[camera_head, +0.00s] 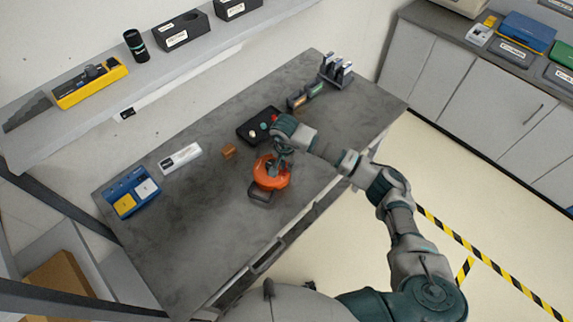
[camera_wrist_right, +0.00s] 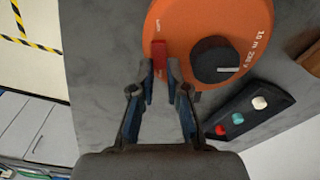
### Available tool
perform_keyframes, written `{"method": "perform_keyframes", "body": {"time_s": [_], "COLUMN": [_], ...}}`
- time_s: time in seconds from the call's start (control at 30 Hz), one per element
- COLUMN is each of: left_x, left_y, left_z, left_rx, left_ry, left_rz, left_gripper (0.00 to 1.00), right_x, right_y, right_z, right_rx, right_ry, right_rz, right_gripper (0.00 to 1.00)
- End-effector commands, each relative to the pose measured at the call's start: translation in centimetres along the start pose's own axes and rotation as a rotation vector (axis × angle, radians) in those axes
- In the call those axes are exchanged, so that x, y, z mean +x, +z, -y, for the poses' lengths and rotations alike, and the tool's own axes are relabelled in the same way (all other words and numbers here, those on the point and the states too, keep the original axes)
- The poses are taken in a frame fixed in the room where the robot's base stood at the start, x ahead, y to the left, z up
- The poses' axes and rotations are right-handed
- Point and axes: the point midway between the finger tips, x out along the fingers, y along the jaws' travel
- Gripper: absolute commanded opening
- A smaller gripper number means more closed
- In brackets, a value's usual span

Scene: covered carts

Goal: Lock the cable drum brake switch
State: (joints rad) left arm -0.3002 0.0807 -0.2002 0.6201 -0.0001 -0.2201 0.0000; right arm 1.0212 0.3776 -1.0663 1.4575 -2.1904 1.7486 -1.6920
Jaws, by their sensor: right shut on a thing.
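The orange cable drum (camera_head: 270,174) lies flat on the grey worktable, with a dark handle (camera_head: 261,196) toward the table's front. In the right wrist view, the drum's orange face (camera_wrist_right: 195,20) carries a red switch (camera_wrist_right: 159,52) and a round black knob (camera_wrist_right: 217,60). Small white lettering beside the switch is too small to read. My right gripper (camera_head: 276,166) reaches down over the drum. In its wrist view, the fingertips (camera_wrist_right: 161,75) sit on either side of the red switch's near end, shut on it. In the head view, the gripper hides the switch. My left gripper is not in view.
Behind the drum is a black box with coloured buttons (camera_head: 254,129). A small brown block (camera_head: 229,151), a white box (camera_head: 180,158) and a blue tray (camera_head: 127,205) stand to the left. A rack (camera_head: 336,82) stands at the far end. The table's front left is clear.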

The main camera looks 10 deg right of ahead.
Motion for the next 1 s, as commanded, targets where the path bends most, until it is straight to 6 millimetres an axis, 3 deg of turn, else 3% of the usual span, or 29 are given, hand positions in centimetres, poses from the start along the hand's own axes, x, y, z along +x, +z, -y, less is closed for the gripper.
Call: {"method": "perform_keyframes", "body": {"time_s": [0.2, 0.53, 0.57, 0.6, 1.0], "left_x": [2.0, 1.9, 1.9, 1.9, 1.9], "left_y": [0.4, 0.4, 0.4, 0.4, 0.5], "left_z": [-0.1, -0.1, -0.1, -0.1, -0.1], "left_rx": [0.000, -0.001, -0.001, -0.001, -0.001], "left_ry": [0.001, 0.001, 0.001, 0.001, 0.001], "left_rz": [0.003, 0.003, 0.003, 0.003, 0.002], "left_gripper": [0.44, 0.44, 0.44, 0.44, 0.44], "right_x": [0.1, -0.1, -0.1, -0.1, -1.1], "right_y": [0.5, 0.6, 0.6, 0.6, 0.7], "right_z": [0.0, 0.0, 0.0, 0.0, 0.0], "right_rx": [-0.003, 0.000, 0.000, 0.000, 0.000], "right_ry": [-0.002, -0.001, -0.001, -0.001, -0.003], "right_rz": [-0.170, -0.192, -0.192, -0.192, -0.192], "right_gripper": [0.00, 0.00, 0.19, 0.25, 0.25]}}
